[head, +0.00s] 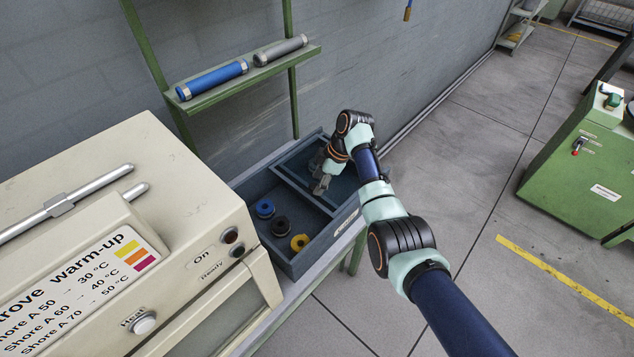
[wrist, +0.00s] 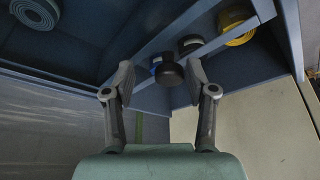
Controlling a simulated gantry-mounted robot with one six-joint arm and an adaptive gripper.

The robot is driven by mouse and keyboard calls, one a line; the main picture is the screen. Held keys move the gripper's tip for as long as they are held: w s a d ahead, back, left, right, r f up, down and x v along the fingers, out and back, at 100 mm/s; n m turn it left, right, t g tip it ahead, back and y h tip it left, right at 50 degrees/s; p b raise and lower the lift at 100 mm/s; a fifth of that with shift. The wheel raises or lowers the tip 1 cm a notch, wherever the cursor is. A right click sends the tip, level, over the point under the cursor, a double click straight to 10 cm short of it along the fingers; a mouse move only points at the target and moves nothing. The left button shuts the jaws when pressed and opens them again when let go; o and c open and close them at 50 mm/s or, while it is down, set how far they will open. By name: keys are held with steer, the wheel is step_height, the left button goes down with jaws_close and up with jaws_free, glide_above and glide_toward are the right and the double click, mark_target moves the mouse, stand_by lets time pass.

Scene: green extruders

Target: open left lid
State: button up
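A blue-grey box (head: 322,243) stands on a bench beside the cream cabinet. Its left compartment is uncovered and holds blue (head: 265,208), black (head: 280,226) and yellow (head: 299,242) rings. I cannot make out a separate left lid. My gripper (head: 321,187) is over the right part of the box, pointing down. In the wrist view its fingers (wrist: 162,76) are apart. A dark round knob-like piece (wrist: 170,75) shows between the fingertips; I cannot tell whether they touch it or what it is fixed to. The yellow ring (wrist: 237,27) lies beyond.
The cream cabinet (head: 165,185) with handle bars and buttons stands close on the left. A shelf (head: 262,82) with a blue and a grey cylinder hangs behind the box. A teal coil (wrist: 36,12) lies in another compartment.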

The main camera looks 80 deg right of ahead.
steer(key=shift+w+a, duration=0.1)
steer(key=v, duration=1.2)
